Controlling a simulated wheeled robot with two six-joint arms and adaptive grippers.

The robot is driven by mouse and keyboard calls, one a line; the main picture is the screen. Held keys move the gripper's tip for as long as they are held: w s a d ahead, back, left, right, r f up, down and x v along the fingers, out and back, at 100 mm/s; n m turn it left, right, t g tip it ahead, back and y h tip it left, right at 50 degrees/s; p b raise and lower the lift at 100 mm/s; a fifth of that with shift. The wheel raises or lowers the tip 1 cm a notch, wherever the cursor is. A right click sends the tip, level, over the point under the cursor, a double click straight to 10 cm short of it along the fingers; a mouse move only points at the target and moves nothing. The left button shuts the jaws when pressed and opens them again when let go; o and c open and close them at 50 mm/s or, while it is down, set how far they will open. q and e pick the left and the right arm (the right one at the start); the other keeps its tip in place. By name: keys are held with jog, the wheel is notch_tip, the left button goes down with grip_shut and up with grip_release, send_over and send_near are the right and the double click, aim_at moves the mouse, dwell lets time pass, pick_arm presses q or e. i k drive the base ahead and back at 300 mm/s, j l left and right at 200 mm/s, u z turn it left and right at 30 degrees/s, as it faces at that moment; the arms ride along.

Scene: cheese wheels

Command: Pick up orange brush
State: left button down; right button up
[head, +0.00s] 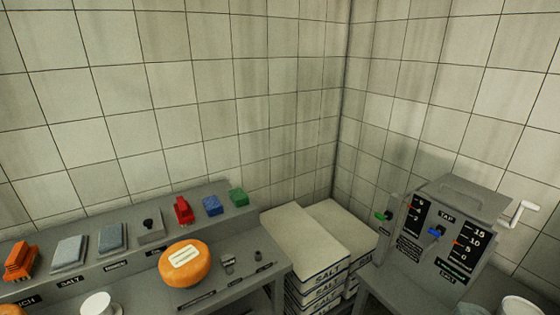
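An orange block-shaped item (21,260), which looks like the orange brush, sits on the raised back ledge of the grey bench at the far left of the head view. Its bristles are too small to make out. Neither of my grippers is in view, and nothing is seen touching the orange item.
The grey bench ledge (140,262) also bears grey pads (70,251), a red item (183,211), and blue (212,205) and green (238,197) blocks. An orange cheese wheel (184,263) lies in front. Salt sacks (305,240) and a dial machine (440,230) stand right.

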aim_at(20, 264)
jog(key=u, duration=1.85)
